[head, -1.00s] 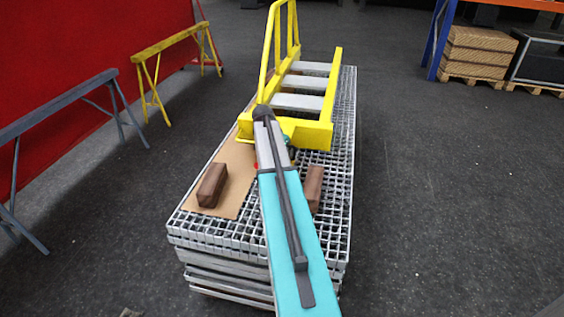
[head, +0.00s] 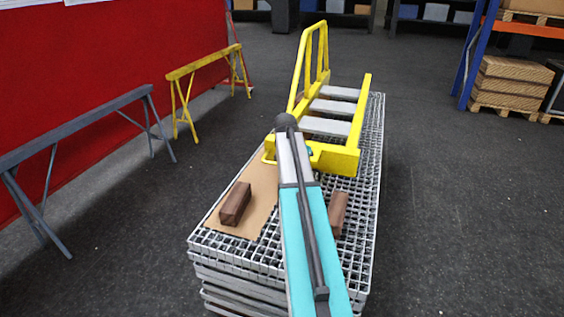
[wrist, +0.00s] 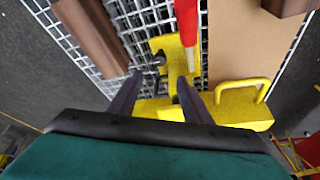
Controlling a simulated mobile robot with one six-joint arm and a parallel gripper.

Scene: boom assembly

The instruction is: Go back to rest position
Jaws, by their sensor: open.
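My gripper (wrist: 160,92) is open, its two dark fingers apart, in the wrist view. A yellow bracket (wrist: 172,48) with a red cylindrical part (wrist: 187,22) lies ahead of and between the fingers; I cannot tell whether they touch it. Nothing is visibly clamped. In the head view my teal arm reaches over the stack of gratings and hides the fingers. The yellow boom frame (head: 352,158) lies on the far part of the gratings, just beyond the arm's end.
The grating stack (head: 366,250) carries a cardboard sheet (head: 258,190) and two brown blocks (head: 236,203) (head: 338,214). Grey (head: 75,122) and yellow (head: 205,62) trestles stand left by a red wall (head: 110,50). Pallets (head: 508,85) stand far right. The right floor is clear.

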